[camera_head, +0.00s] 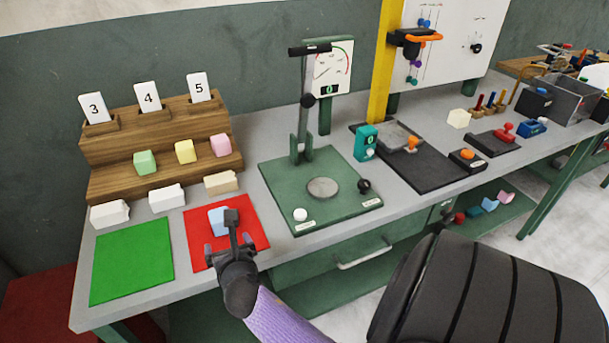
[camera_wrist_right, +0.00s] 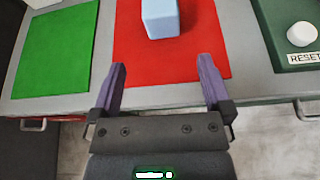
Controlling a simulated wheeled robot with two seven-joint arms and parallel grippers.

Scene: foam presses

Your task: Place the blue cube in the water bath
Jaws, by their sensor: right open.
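The light blue cube (camera_head: 217,220) stands on the red mat (camera_head: 198,255) on the bench. It also shows in the right wrist view (camera_wrist_right: 160,18), ahead of the fingertips and roughly centred between them. My right gripper (camera_head: 233,222) is over the red mat and partly hides the cube in the head view. In the right wrist view its two fingers (camera_wrist_right: 162,78) are spread wide with nothing between them. The gripper is on the near side of the cube, apart from it. My left gripper is in neither view. I cannot make out a water bath for certain; a grey open-topped box (camera_head: 575,98) stands at the far right.
A green mat (camera_head: 130,262) lies left of the red one. A wooden stepped rack (camera_head: 160,130) with pastel cubes and number cards stands behind. A green press (camera_head: 322,190) with a white reset button (camera_head: 300,214) is to the right. Dark devices fill the bench further right.

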